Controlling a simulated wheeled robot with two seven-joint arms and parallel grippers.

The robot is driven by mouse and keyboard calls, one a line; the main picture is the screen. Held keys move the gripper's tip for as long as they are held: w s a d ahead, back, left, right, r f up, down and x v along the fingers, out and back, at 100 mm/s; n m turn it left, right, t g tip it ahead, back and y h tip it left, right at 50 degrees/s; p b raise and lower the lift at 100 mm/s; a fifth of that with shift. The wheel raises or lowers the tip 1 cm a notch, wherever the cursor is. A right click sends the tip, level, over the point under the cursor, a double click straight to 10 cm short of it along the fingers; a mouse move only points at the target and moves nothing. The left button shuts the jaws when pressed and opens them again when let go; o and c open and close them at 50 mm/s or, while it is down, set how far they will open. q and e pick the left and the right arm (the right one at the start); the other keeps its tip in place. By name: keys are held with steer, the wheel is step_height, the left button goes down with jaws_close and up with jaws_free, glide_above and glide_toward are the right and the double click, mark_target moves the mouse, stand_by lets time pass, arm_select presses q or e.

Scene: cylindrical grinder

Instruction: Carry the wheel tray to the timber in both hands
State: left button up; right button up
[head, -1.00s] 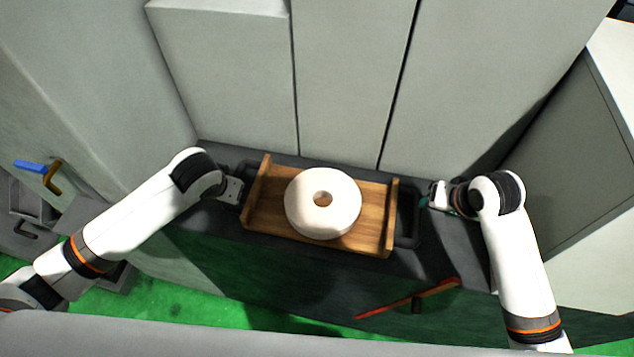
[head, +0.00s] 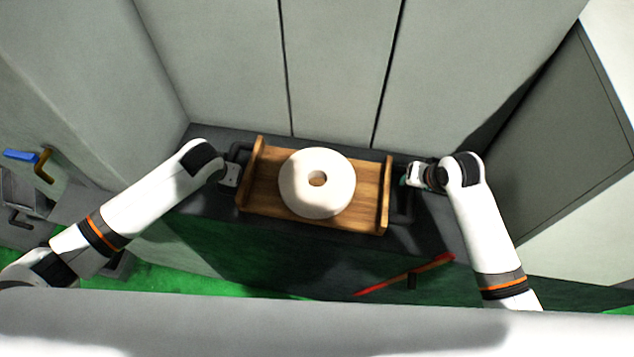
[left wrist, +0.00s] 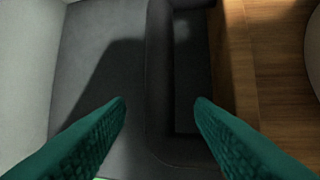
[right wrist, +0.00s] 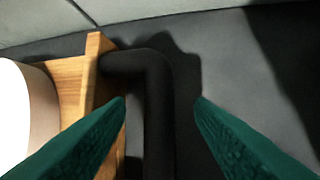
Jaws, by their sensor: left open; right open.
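The wooden wheel tray (head: 365,200) lies on a dark ledge with a white grinding wheel (head: 330,197) flat on it. A dark bar handle stands at each end. My left gripper (head: 232,178) is open at the tray's left end. In the left wrist view the left handle (left wrist: 160,70) passes between its green fingertips (left wrist: 160,102), with no contact visible. My right gripper (head: 406,178) is open at the right end. In the right wrist view the right handle (right wrist: 158,110) runs between its fingertips (right wrist: 160,102). The timber cannot be made out.
The dark ledge (head: 440,225) backs onto tall grey panels (head: 335,60). A red bar (head: 410,273) shows in front of the ledge, above the green floor (head: 180,285). A blue-handled lever (head: 22,156) is at the far left. A grey cabinet (head: 570,140) stands at the right.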

arm_select(q)
steer(key=shift+x, duration=1.85)
arm_select(e)
steer(key=shift+x, duration=1.85)
arm_select(q)
steer(key=shift+c, duration=0.4)
arm_select(e)
steer(key=shift+c, duration=0.4)
arm_select(q)
jaws_close()
arm_select(e)
jaws_close()
arm_select(q)
steer(key=shift+w+r, duration=0.25)
steer(key=shift+r, duration=0.05)
arm_select(e)
steer(key=shift+w+r, duration=0.25)
steer(key=shift+r, duration=0.05)
